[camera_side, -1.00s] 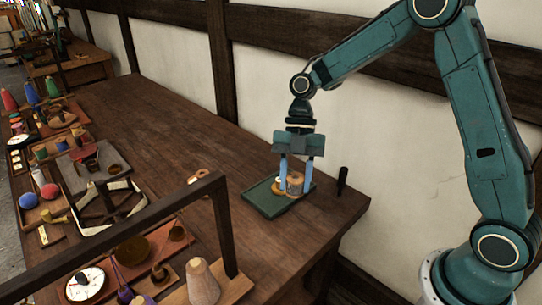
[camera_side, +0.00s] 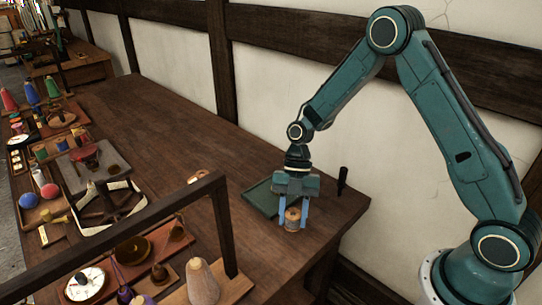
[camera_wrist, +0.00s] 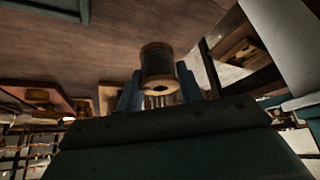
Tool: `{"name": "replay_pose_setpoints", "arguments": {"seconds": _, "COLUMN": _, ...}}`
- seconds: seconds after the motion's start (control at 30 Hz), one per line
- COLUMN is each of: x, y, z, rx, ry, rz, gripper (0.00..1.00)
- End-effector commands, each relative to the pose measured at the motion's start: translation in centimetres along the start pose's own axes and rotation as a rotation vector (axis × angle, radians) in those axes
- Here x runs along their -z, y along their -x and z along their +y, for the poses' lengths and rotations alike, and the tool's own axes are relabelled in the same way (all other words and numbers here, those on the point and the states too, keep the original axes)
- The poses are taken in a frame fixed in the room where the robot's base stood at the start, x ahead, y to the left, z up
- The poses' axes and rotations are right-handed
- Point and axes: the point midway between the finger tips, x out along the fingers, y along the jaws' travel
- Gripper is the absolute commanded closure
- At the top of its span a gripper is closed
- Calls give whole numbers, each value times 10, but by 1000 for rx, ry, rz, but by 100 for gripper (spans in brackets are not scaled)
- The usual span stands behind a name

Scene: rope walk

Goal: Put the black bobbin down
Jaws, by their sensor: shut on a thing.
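My gripper (camera_side: 291,220) has its blue fingers shut on a bobbin (camera_side: 292,218) near the right end of the long table. In the wrist view the bobbin (camera_wrist: 158,62) sits between the fingers, with dark thread and pale wooden ends. In the side view it looks upright and mostly pale wood, as the fingers cover part of it. It is beside the green tray (camera_side: 259,198), on the near side. I cannot tell whether its lower end touches the table.
A black upright peg (camera_side: 342,181) stands at the table's right edge, close to my gripper. A dark wooden frame (camera_side: 222,225) crosses the foreground. Another spool (camera_side: 197,176) lies behind it. Trays with cones, balls and tools fill the left side. The middle of the table (camera_side: 170,125) is clear.

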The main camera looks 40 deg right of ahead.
Motion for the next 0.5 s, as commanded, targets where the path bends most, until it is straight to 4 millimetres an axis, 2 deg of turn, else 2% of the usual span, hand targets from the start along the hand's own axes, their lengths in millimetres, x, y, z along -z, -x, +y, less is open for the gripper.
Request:
{"name": "replay_pose_setpoints", "arguments": {"seconds": 0.3, "x": -16, "y": -30, "z": 0, "rx": 2, "ry": 0, "rz": 2, "gripper": 85}}
{"name": "replay_pose_setpoints", "arguments": {"seconds": 0.5, "x": -19, "y": -33, "z": 0, "rx": 1, "ry": 1, "rz": 0, "gripper": 85}}
